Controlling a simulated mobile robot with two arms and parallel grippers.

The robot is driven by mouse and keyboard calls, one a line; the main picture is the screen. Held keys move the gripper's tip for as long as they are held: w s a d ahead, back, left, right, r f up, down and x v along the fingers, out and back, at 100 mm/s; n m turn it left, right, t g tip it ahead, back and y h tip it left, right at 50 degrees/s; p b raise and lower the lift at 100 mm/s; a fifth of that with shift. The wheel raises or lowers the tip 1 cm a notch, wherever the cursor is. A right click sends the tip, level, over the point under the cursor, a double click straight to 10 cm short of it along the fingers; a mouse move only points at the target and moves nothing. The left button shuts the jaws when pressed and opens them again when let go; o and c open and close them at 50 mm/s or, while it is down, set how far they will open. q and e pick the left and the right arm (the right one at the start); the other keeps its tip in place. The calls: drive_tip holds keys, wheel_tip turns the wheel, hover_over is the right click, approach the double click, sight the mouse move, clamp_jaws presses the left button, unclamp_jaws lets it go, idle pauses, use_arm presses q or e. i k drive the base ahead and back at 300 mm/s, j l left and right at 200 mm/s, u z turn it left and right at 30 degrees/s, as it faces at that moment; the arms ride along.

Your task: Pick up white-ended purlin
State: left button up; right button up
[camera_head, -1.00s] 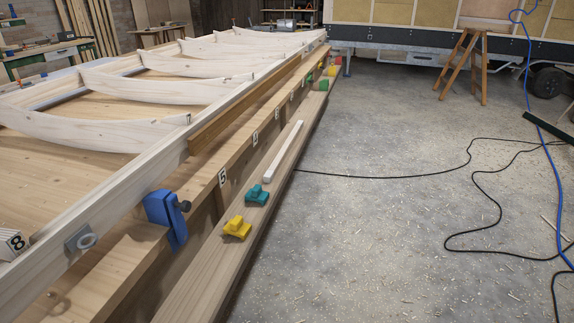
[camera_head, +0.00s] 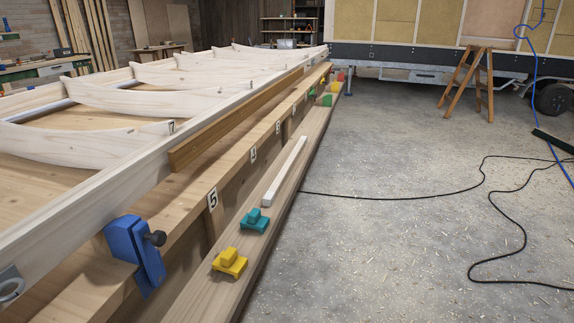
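A pale, whitish square strip (camera_head: 285,171) lies lengthwise on the low wooden ledge (camera_head: 216,290) along the near side of the long bench. A longer brown timber (camera_head: 235,118) lies along the outer side of the bench's pale rail. No white end can be made out on the brown timber, and I cannot tell which piece is the white-ended purlin. Neither of my grippers is in view.
A teal block (camera_head: 254,220) and a yellow block (camera_head: 230,262) sit on the ledge. A blue clamp (camera_head: 133,252) grips the bench edge. A black cable (camera_head: 400,193) crosses the open floor at right. A wooden trestle (camera_head: 470,82) stands farther back.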

sight(269, 197)
drive_tip(key=i+l, duration=0.3)
drive_tip(key=i, duration=0.15)
drive_tip(key=i+l, duration=0.35)
drive_tip(key=i, duration=0.1)
